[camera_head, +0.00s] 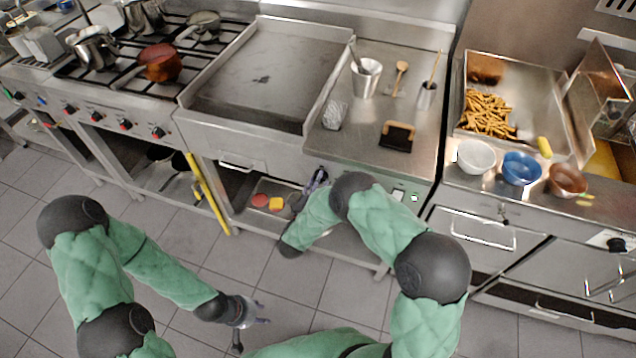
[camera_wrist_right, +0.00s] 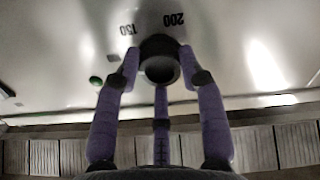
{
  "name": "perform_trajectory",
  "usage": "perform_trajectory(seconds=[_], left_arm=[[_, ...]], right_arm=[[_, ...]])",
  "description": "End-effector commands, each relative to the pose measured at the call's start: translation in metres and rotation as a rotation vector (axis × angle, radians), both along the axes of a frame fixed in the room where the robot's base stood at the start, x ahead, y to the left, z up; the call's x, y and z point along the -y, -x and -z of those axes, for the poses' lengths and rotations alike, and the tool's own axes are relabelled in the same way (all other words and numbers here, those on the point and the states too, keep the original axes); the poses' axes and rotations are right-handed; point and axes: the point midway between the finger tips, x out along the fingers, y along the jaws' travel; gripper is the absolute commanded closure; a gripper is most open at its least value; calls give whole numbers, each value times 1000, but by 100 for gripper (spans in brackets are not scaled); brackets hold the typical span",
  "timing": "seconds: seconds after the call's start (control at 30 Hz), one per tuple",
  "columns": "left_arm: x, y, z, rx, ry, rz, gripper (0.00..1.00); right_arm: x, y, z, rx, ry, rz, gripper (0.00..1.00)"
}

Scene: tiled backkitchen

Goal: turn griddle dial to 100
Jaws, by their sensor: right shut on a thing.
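The griddle (camera_head: 270,75) is the flat grey plate at the centre of the head view. Its dial (camera_wrist_right: 160,70) is a round dark knob in the right wrist view, on a pale metal panel with the printed marks 150 and 200 just beyond it. My right gripper (camera_wrist_right: 158,62) is shut on the dial, with a purple finger on each side of it. In the head view my right gripper (camera_head: 318,179) is at the front panel below the griddle, and the dial is hidden there. My left gripper (camera_head: 249,326) hangs low over the floor with its fingers apart and empty.
A green light (camera_wrist_right: 95,80) is left of the dial. A stove with pots stands left of the griddle (camera_head: 130,65). A steel counter with utensils (camera_head: 400,65) is to its right. A yellow-handled object (camera_head: 205,190) hangs at the front. The tiled floor (camera_head: 190,240) has free room.

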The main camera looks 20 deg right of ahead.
Motion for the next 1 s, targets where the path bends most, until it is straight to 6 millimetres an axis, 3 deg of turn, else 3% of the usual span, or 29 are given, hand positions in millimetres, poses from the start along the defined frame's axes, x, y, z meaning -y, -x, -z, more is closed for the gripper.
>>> perform_trajectory(seconds=[0.07,0.1,0.17,0.57,0.73,1.0], left_arm=[[0,0,0,0,0,0,60],[0,0,0,0,0,0,60],[0,0,0,0,0,0,60],[0,0,0,0,0,0,60],[0,0,0,0,0,0,60],[0,0,0,0,0,0,60]], right_arm=[[0,0,0,0,-1,-1,92],[0,0,0,0,-1,-1,48],[0,0,0,0,-1,-1,36],[-3,3,0,0,-1,-1,36],[-16,21,0,-1,-2,-4,36],[-47,65,0,0,-1,-6,36]])
